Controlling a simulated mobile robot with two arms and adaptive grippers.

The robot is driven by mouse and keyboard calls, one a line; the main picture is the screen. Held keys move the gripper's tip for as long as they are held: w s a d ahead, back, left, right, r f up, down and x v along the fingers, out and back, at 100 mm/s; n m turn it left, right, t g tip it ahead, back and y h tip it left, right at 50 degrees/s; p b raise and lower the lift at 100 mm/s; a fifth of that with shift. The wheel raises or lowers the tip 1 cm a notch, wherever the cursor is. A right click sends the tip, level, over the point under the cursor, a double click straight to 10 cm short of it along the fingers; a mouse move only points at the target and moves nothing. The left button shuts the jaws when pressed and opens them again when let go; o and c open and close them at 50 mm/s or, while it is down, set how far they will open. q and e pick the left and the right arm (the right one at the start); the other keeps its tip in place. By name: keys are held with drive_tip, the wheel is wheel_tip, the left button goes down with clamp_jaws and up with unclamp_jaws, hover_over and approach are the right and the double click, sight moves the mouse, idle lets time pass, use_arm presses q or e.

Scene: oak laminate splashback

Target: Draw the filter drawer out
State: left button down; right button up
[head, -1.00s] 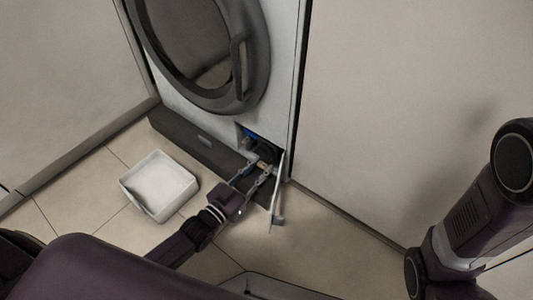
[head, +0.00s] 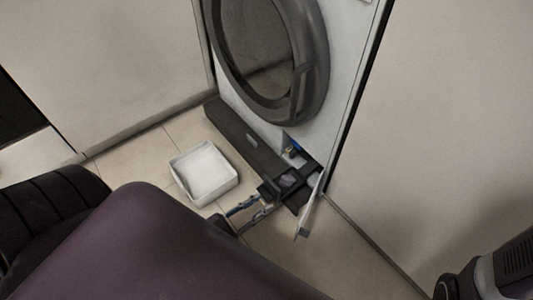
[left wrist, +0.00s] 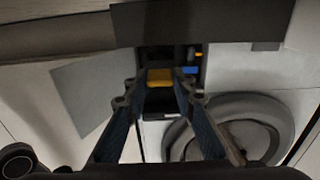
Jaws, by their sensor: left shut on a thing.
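The filter drawer (head: 302,177), a dark narrow box, sticks out of the low opening (head: 292,150) at the front of the white machine. Its top is open and something pale is inside. My left gripper (head: 268,195) is at the drawer's front end, shut on it. In the left wrist view, the gripper's two fingers (left wrist: 159,88) reach to either side of a yellow piece at the drawer's front (left wrist: 159,76). The exact contact is hard to see. My right gripper is outside both views.
An open white flap (head: 309,212) stands out right beside the drawer. A white tray (head: 179,178) sits on the tiled floor to the left. A dark plinth strip (head: 240,135) runs along the machine's base, below the round door (head: 322,55). A wall panel (head: 440,130) stands right.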

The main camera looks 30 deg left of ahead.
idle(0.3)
use_arm(q)
drive_tip(key=c, duration=1.6)
unclamp_jaws()
drive_tip(key=v, duration=1.2)
drive_tip(key=shift+s, duration=0.1)
